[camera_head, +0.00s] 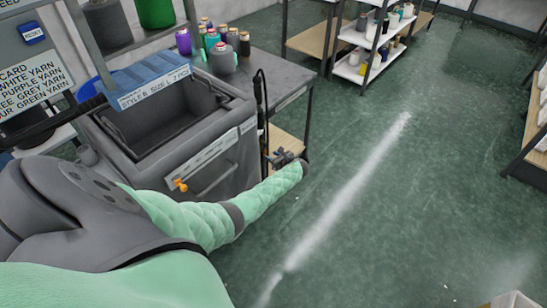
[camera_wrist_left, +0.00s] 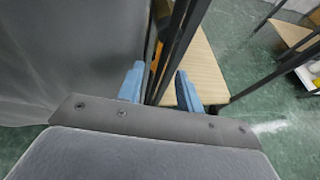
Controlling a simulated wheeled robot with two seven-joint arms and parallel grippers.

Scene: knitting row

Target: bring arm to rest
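My left arm reaches out from the lower left in its green padded sleeve. My left gripper (camera_head: 287,158) is low beside the right side of a grey bin-like unit (camera_head: 215,160), near a table leg. In the left wrist view its two blue fingers (camera_wrist_left: 159,88) stand apart with nothing held between them. Dark posts and a wooden shelf board (camera_wrist_left: 200,70) show beyond the fingers; I cannot tell how close the posts are. My right gripper is not in view.
The unit has a blue label sign (camera_head: 150,85) on its rim. Yarn cones, one purple (camera_head: 183,42), stand on the table behind it. A shelving rack (camera_head: 375,40) stands farther back. Open green floor (camera_head: 400,210) lies to the right.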

